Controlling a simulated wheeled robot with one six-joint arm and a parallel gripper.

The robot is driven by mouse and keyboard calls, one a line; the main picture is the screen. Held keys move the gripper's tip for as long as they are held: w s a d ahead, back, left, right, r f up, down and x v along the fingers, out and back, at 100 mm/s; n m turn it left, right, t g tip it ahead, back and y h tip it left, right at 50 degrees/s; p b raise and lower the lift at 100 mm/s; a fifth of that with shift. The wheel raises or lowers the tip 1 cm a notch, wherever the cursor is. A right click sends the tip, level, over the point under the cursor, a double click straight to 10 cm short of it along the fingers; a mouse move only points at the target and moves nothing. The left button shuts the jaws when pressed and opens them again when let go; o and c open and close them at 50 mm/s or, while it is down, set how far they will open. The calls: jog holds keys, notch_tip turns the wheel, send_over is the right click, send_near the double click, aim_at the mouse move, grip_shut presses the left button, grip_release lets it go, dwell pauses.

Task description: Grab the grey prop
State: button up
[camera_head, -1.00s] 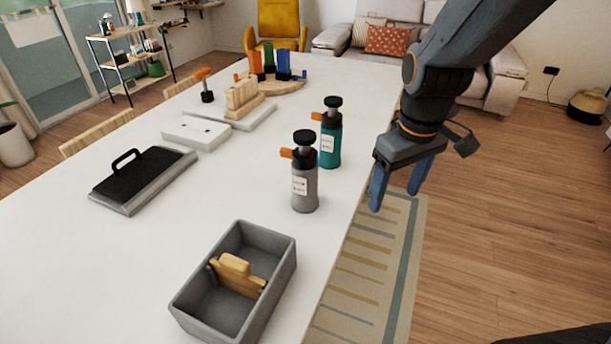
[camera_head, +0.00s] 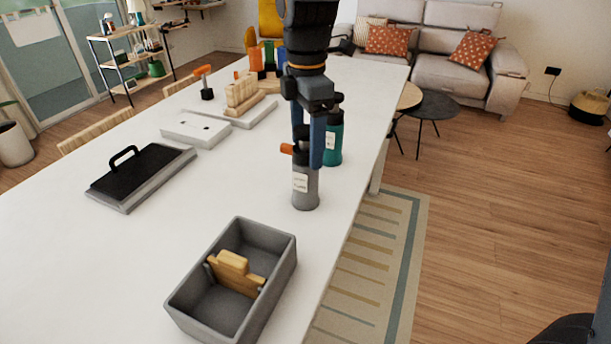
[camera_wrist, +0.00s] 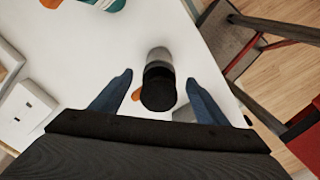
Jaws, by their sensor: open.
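The grey prop is a grey bottle (camera_head: 305,190) with a dark cap, an orange lever and a white label. It stands upright on the white table near its right edge. My gripper (camera_head: 307,158) points down over it, with one blue finger on each side of its upper part. In the wrist view the bottle's dark cap (camera_wrist: 159,88) lies between the two spread fingers of my gripper (camera_wrist: 158,88), with gaps on both sides. The gripper is open and holds nothing. My fingers hide part of the bottle's top in the head view.
A teal bottle (camera_head: 333,140) stands close behind the grey one, partly hidden by my gripper. A grey bin (camera_head: 283,262) with a wooden piece (camera_head: 236,270) is in front. A black-topped board (camera_head: 140,175) and a white block (camera_head: 195,131) lie to the left.

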aim_at(305, 159)
jog(key=shift+a+f+p, duration=0.15)
jog(key=shift+f+p, duration=0.55)
jog(key=shift+f, duration=1.65)
jog(key=shift+r, duration=0.1)
jog(key=c, duration=1.6)
